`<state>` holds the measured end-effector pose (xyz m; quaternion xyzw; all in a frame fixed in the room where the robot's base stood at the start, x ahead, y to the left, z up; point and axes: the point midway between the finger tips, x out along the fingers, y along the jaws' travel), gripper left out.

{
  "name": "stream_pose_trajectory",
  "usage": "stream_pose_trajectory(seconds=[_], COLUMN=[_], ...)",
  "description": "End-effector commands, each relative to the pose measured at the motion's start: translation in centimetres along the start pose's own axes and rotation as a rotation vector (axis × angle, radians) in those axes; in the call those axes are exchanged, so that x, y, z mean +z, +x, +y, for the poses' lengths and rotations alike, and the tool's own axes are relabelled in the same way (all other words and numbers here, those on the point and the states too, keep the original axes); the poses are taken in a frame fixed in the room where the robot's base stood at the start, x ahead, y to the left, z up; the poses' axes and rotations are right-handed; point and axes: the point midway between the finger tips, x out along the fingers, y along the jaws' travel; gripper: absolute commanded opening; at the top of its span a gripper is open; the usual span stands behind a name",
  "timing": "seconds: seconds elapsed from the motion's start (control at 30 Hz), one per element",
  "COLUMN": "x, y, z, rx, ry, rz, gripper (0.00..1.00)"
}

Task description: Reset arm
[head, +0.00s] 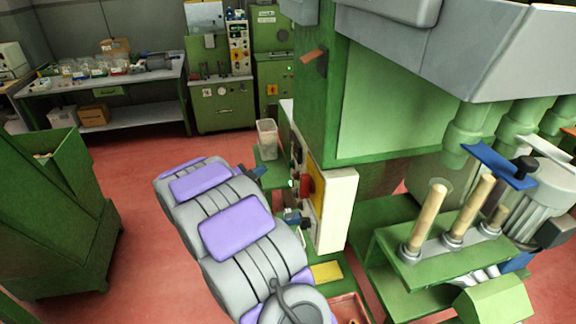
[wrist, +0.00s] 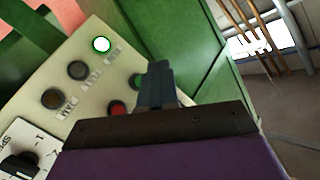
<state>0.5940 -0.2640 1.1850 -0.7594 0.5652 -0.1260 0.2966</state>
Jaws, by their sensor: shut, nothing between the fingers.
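My gripper (wrist: 160,72) shows in the wrist view as dark fingers, shut and empty. It is in front of a pale control panel (wrist: 88,88). I cannot tell whether the fingertips touch the panel. The panel has a lit white button with a green ring (wrist: 101,44), two dark buttons (wrist: 77,70), a green button (wrist: 136,82) and a red button (wrist: 118,108), the last two close beside the fingers. In the head view my grey and purple arm (head: 237,227) reaches toward the left side of the green machine (head: 313,110); I cannot make out the fingers there.
A knob (wrist: 18,165) is on the panel's lower left. In the head view a white and yellow box (head: 337,212) is right of my arm. A green bin (head: 70,215) stands at left, a bench (head: 130,73) behind. Red floor (head: 140,230) between them is clear.

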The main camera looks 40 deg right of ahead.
Motion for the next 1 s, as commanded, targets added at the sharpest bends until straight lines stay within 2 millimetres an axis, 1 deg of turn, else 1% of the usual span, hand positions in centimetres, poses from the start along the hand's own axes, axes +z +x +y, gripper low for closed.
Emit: stream_pose_trajectory(seconds=[0.37,0.47,0.57,0.67,0.7,0.77,0.8,0.87,0.9,0.97,1.0], x=[0.0,0.4,1.2,2.4,3.0,3.7,4.1,4.5,4.7,4.7,4.6], y=[0.0,-0.4,-1.7,-4.4,-5.8,-8.4,-10.2,-13.1,-15.0,-18.0,-20.1], z=[0.0,-0.8,-2.7,-5.3,-6.3,-7.5,-7.9,-8.3,-8.3,-8.0,-7.5], rx=[-0.001,-0.021,-0.075,-0.162,-0.202,-0.261,-0.297,-0.351,-0.386,-0.436,-0.466], ry=[0.0,0.001,-0.001,-0.023,-0.041,-0.075,-0.105,-0.155,-0.192,-0.253,-0.299], rz=[-0.003,-0.044,-0.154,-0.325,-0.402,-0.517,-0.59,-0.7,-0.768,-0.868,-0.933], gripper=[0.0,0.0,0.0,0.0,0.0,0.0,0.0,0.0,0.0,0.0,0.0])
